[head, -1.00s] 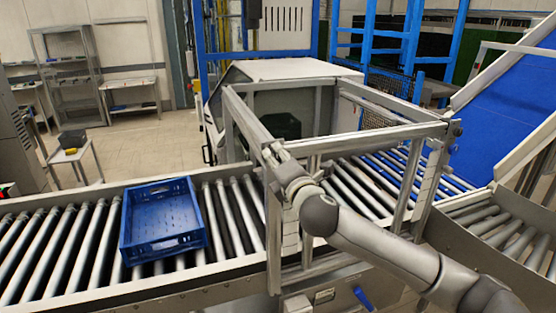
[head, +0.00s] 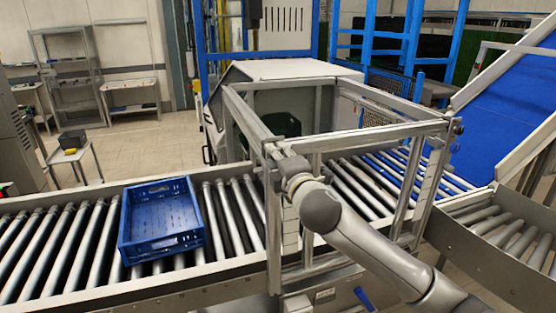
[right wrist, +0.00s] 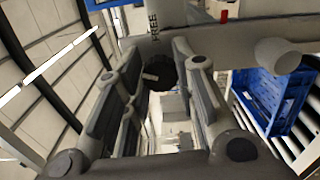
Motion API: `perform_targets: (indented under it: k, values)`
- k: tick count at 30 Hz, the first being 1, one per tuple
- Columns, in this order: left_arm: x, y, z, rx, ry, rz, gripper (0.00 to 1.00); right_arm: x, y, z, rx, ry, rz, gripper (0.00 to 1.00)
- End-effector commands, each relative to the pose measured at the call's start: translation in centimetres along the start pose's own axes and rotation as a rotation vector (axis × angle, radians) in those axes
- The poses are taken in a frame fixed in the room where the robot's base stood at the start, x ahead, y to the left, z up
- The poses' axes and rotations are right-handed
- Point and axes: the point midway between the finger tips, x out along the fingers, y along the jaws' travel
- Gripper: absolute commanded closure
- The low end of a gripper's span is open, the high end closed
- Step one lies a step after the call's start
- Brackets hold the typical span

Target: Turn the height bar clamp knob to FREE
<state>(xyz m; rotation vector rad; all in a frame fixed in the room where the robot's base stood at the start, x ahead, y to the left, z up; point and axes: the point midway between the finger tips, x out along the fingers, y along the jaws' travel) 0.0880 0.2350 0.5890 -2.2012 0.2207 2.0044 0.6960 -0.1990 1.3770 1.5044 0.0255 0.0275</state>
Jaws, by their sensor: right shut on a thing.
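The clamp knob (right wrist: 161,73) is a dark round knob with a short white mark, seen between the fingers in the right wrist view. The white mark lies on its left part, pointing roughly left in that view. The word FREE (right wrist: 153,26) is printed on the pale bar just above the knob. My right gripper (right wrist: 158,80) is shut on the knob. In the head view, the right arm reaches the near left post of the metal frame (head: 385,126), and its wrist hides the knob. My left gripper is in neither view.
A blue crate (head: 124,245) stands on the roller conveyor (head: 62,250) left of the frame. A small red mark (right wrist: 224,15) shows right of the knob. A blue handle (head: 364,298) hangs below the conveyor, close to my right arm.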

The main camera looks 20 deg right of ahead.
Motion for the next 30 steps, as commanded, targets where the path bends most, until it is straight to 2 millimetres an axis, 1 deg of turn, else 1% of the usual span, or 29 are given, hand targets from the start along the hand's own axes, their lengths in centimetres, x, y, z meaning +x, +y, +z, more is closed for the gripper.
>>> perform_targets:
  k: [1, 13, 30]
  values:
    - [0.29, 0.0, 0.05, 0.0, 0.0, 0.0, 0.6, -0.01, -0.24, -0.07, 0.049, 0.0, -0.002, 0.97]
    - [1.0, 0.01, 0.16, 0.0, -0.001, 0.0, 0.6, -0.01, -0.21, -0.09, 0.43, 0.0, -0.002, 0.97]
    - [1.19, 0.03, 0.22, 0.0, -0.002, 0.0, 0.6, -0.01, -0.16, -0.1, 0.944, 0.0, -0.003, 0.97]
